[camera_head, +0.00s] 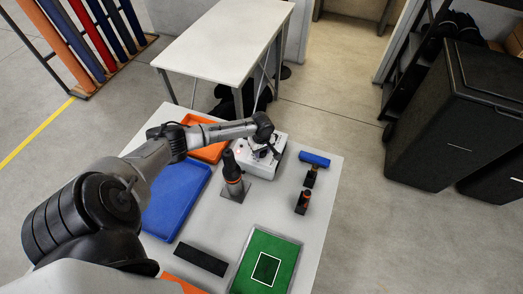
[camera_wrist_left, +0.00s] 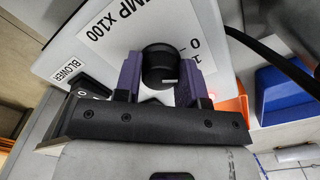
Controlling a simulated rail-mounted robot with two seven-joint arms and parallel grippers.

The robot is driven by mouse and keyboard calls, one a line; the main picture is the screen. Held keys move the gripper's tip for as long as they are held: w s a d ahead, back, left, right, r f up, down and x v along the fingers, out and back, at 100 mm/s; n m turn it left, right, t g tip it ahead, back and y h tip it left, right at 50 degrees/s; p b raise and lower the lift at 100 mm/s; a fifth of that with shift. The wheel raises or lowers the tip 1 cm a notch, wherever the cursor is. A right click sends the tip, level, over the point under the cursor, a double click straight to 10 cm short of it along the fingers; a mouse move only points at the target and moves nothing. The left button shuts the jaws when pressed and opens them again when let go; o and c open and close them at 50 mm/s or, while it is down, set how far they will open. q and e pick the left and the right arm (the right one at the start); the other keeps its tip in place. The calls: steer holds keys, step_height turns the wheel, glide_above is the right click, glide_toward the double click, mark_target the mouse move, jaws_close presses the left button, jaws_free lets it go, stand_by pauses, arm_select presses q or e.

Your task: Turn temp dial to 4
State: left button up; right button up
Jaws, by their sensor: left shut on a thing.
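The temp dial (camera_wrist_left: 158,62) is a round black knob with a pale pointer mark, on the white face of a station (camera_wrist_left: 105,42) lettered "MP X100". The printed digits 0 and 1 show to the right of the dial; the other numbers are hidden or out of frame. My left gripper (camera_wrist_left: 159,78) has its purple fingers on both sides of the dial and is shut on it. In the head view the white station (camera_head: 262,163) sits at the table's back, with my left gripper (camera_head: 264,152) over it. My right gripper is not in view.
A black blower switch (camera_wrist_left: 92,86) is close to the left finger. On the table (camera_head: 215,232) are a blue tray (camera_head: 172,203), an orange tray (camera_head: 208,152), a dark upright tool in a holder (camera_head: 232,172), a blue-headed tool (camera_head: 314,159) and a green mat (camera_head: 284,247).

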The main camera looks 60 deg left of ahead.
arm_select(q)
steer(key=shift+c, duration=0.7)
steer(key=m+p, duration=0.2)
steer(key=m, duration=0.1)
steer(key=shift+r, duration=0.15)
steer(key=m+p, duration=0.2)
steer(key=m, duration=0.2)
steer(key=shift+m, duration=0.3)
steer(key=m, duration=0.4)
steer(key=shift+m+p, duration=0.3)
steer(key=shift+p, duration=0.05)
steer(key=m, duration=0.5)
steer(key=shift+m, duration=0.4)
